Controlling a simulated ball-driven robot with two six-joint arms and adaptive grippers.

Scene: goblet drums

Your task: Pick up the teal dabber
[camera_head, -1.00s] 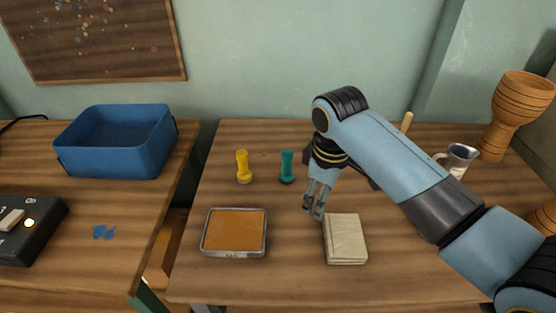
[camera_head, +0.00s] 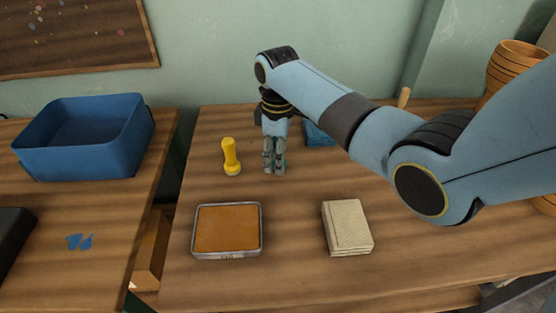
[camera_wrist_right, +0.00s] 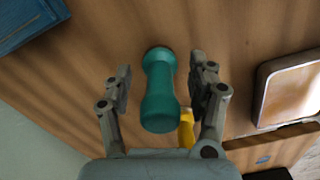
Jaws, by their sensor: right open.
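The teal dabber (camera_wrist_right: 159,92) stands upright on the table, between the two open fingers of my right gripper (camera_wrist_right: 163,85) in the right wrist view. Gaps show on both sides of it, so the fingers do not grip it. In the head view my right gripper (camera_head: 274,168) points down over the dabber's spot and hides almost all of it; only a sliver of teal shows beside the fingers. My left gripper is not in view.
A yellow dabber (camera_head: 231,157) stands close to the left of my right gripper. An orange pad in a metal tray (camera_head: 261,232) and a folded beige cloth (camera_head: 347,227) lie nearer the front. A blue item (camera_head: 319,134) lies behind. A blue bin (camera_head: 85,150) stands on the left table.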

